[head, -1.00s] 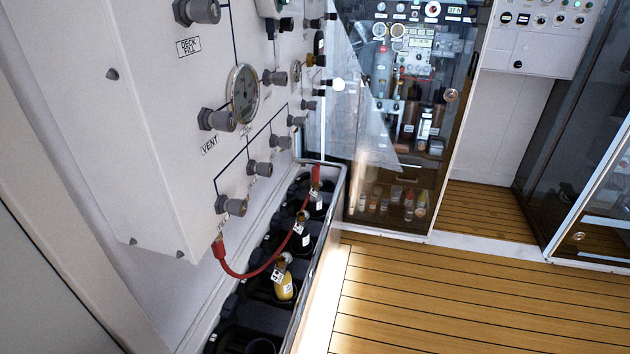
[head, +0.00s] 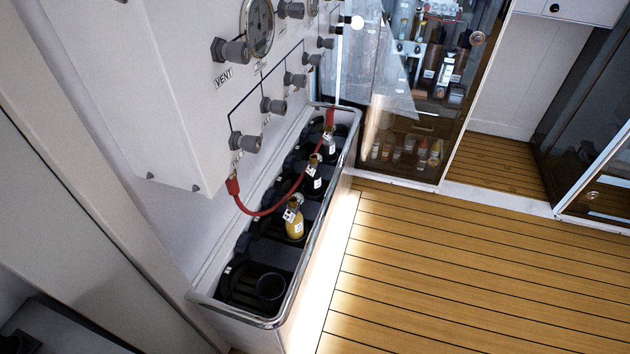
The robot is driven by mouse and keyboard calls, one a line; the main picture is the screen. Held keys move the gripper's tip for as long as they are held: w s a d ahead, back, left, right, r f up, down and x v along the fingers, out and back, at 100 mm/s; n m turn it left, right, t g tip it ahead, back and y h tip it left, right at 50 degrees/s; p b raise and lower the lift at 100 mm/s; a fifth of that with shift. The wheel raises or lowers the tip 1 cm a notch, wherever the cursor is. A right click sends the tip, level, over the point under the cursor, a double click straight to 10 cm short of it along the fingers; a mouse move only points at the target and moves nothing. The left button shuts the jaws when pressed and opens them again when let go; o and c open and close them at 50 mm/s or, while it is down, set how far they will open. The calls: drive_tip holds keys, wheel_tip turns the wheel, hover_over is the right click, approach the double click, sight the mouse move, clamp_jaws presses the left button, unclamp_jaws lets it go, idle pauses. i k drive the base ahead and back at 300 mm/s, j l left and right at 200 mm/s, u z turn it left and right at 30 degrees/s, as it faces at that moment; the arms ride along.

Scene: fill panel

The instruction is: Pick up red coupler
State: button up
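A red hose (head: 262,213) hangs in a curve in front of the white panel, above a row of bottles. Its near end is a red coupler-like fitting (head: 233,186) just below the lower left of the panel. Its far end is another red fitting (head: 330,118) near the far end of the trough. I cannot tell which end is the named coupler, or whether either end is attached. My gripper is not in view.
A metal-rimmed trough (head: 291,296) below the panel (head: 150,90) holds a yellow bottle (head: 295,223), dark bottles and an empty dark cup holder (head: 271,288). Grey knobs (head: 243,142) stick out of the panel. The wooden floor (head: 440,270) on the right is clear. A glass cabinet (head: 420,110) stands behind.

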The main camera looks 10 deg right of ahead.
sight(329, 112)
drive_tip(key=i+l+u, duration=0.1)
drive_tip(key=i+l, duration=0.2)
drive_tip(key=i+l+u, duration=0.15)
drive_tip(key=i+l, duration=0.2)
drive_tip(key=i+l+u, duration=0.1)
drive_tip(key=i+l, duration=0.3)
drive_tip(key=i+l+u, duration=0.1)
drive_tip(key=i+l, duration=0.25)
drive_tip(key=i+l+u, duration=0.1)
drive_tip(key=i+l, duration=0.2)
drive_tip(key=l, duration=0.15)
drive_tip(key=i+l+u, duration=0.15)
drive_tip(key=l, duration=0.3)
drive_tip(key=i+l+u, duration=0.1)
drive_tip(key=i+l, duration=0.3)
drive_tip(key=l, duration=0.1)
